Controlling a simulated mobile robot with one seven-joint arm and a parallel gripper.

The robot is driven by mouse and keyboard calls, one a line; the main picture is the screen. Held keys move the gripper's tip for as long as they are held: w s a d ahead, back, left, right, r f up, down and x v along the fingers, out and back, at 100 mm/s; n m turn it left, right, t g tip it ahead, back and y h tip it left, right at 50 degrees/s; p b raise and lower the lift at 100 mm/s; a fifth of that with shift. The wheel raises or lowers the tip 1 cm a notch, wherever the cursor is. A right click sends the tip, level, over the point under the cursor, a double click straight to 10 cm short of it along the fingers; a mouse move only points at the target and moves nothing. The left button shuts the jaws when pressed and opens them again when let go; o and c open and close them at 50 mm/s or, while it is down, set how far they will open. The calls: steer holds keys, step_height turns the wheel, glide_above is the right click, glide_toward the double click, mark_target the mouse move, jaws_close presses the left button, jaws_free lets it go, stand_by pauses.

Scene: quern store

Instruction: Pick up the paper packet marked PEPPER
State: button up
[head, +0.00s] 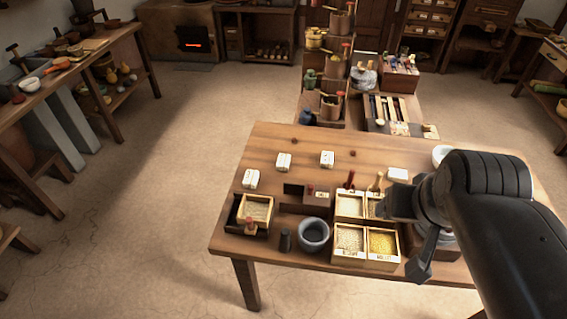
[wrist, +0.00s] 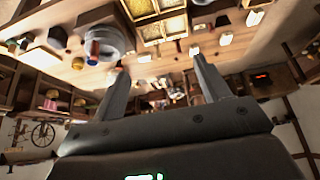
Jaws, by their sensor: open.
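Several small white packets stand on the wooden table in the head view: one at the left (head: 250,178), one at the back left (head: 284,161) and one at the back middle (head: 327,158). A flatter white piece (head: 397,174) lies further right. The marks on them are too small to read, so I cannot tell which says PEPPER. My gripper (head: 408,236) is at the right of the table, beside the grain boxes and apart from the packets. In the wrist view my gripper (wrist: 162,75) is open with nothing between its fingers. Small white blocks (wrist: 195,51) show beyond the fingers there.
A white bowl (head: 441,155) is partly behind my arm. Open floor (head: 190,150) lies left of the table.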

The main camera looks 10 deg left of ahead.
steer(key=g, duration=0.1)
glide_above(283, 160)
steer(key=s, duration=0.3)
steer(key=f, duration=2.8)
steer(key=shift+w+a+f, duration=0.1)
steer(key=shift+w+f, duration=0.1)
steer(key=shift+f, duration=0.05)
steer(key=shift+x, duration=3.2)
steer(key=shift+s, duration=0.1)
steer(key=shift+c, duration=0.2)
